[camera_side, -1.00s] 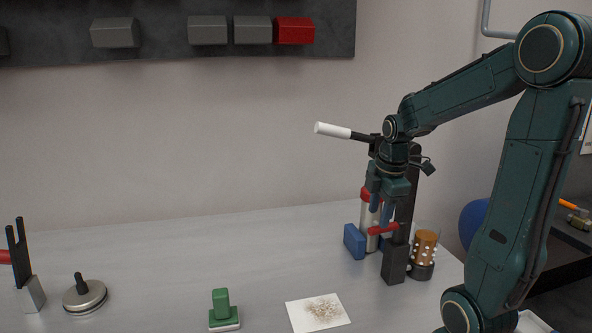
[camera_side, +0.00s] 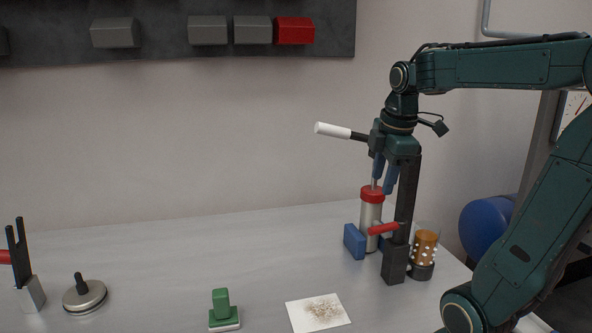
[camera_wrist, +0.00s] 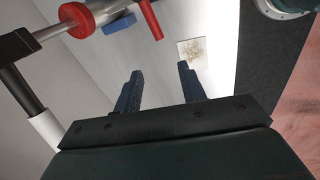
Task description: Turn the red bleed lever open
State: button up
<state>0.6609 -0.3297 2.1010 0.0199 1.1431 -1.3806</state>
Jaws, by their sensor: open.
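In the wrist view the red lever (camera_wrist: 151,20) shows at the top, beyond the fingertips. My gripper (camera_side: 384,182) is above the lever, beside the column, with its blue fingers pointing down and clear of the lever. In the wrist view the two fingers of my gripper (camera_wrist: 160,75) are apart with nothing between them. A pale cylinder with a red cap (camera_side: 371,194) stands just behind the lever.
A white-handled bar (camera_side: 333,130) juts left at my gripper's height. A speckled card (camera_side: 318,311) and green stamp (camera_side: 224,310) lie in front. The table's middle is clear.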

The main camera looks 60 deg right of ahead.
jog(key=s+a+f+m+t, duration=0.1)
jog(key=a+m, duration=0.3)
jog(key=a, duration=0.4)
jog(key=s+a+f+m+t+y, duration=0.1)
jog(key=s+a+f+m+t, duration=0.1)
jog(key=a, duration=0.6)
jog(key=shift+a+f+m+t+y, duration=0.3)
jog(key=shift+f+m, duration=0.35)
jog(key=shift+m, duration=0.35)
jog(key=shift+w+d+r, duration=0.1)
jog(key=shift+w+d, duration=0.05)
jog(key=c, duration=0.9)
jog(key=shift+w+d+r, duration=0.1)
jog(key=shift+w+d, duration=0.05)
jog(key=shift+d, duration=0.05)
jog(key=w+d+m+g+y, duration=0.1)
jog(key=w+d+m+g, duration=0.2)
jog(key=d, duration=0.9)
jog(key=w+d+m+g+y, duration=0.1)
jog(key=w+d+m+g, duration=0.3)
jog(key=d, duration=0.8)
jog(key=shift+w+r+m+g, duration=0.3)
jog(key=shift+w+g, duration=0.3)
